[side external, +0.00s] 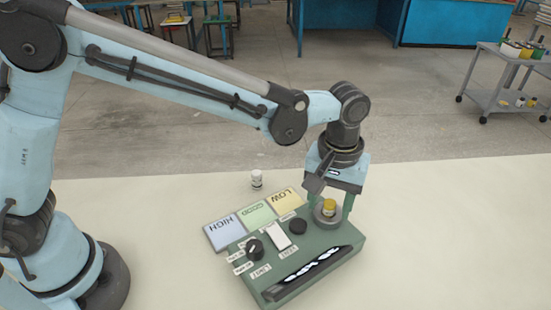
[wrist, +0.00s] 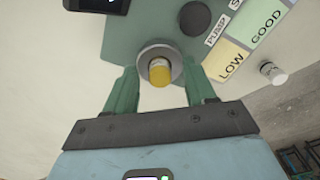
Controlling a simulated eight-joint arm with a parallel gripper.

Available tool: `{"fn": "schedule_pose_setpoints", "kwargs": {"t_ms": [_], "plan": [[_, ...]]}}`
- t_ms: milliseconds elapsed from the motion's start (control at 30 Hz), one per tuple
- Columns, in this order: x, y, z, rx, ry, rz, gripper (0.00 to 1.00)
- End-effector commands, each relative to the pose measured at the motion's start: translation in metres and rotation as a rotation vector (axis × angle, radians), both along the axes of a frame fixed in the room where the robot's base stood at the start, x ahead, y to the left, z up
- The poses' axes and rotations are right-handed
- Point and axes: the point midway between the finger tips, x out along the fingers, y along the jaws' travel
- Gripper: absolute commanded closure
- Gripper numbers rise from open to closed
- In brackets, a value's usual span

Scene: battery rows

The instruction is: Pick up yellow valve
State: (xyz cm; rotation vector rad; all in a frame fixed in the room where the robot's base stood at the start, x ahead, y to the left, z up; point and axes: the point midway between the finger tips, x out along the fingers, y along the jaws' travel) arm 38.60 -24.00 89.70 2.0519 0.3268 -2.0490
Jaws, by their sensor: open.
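The yellow valve (side external: 329,207) stands upright in a round grey socket on the right end of the green tester panel (side external: 330,262). In the wrist view the yellow valve (wrist: 159,72) sits inside the grey ring (wrist: 177,62). My gripper (side external: 329,208) is above the panel, pointing down, with one green finger on each side of the socket. In the wrist view my gripper (wrist: 157,80) is open, its fingers apart and the valve between their tips. I cannot tell whether the fingers touch the ring.
The panel also carries a black button (side external: 298,227), a black knob (side external: 254,248), a white switch (side external: 278,236) and a dark display (side external: 306,274). HIGH (side external: 224,232), GOOD (side external: 256,215) and LOW (side external: 285,201) pads lie behind it. A white-grey cylinder (side external: 257,179) stands beyond them. The table's right side is clear.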

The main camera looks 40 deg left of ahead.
Motion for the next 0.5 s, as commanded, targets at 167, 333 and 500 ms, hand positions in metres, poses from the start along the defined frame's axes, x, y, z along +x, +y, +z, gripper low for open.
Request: {"fn": "schedule_pose_setpoints", "kwargs": {"t_ms": [167,333,500], "plan": [[0.0001,0.0000,0.0001,0.000,0.000,0.000,0.47],[0.0001,0.0000,0.0002,0.000,0.000,0.000,0.73],[0.0001,0.0000,0.0003,0.000,0.000,0.000,0.99]]}}
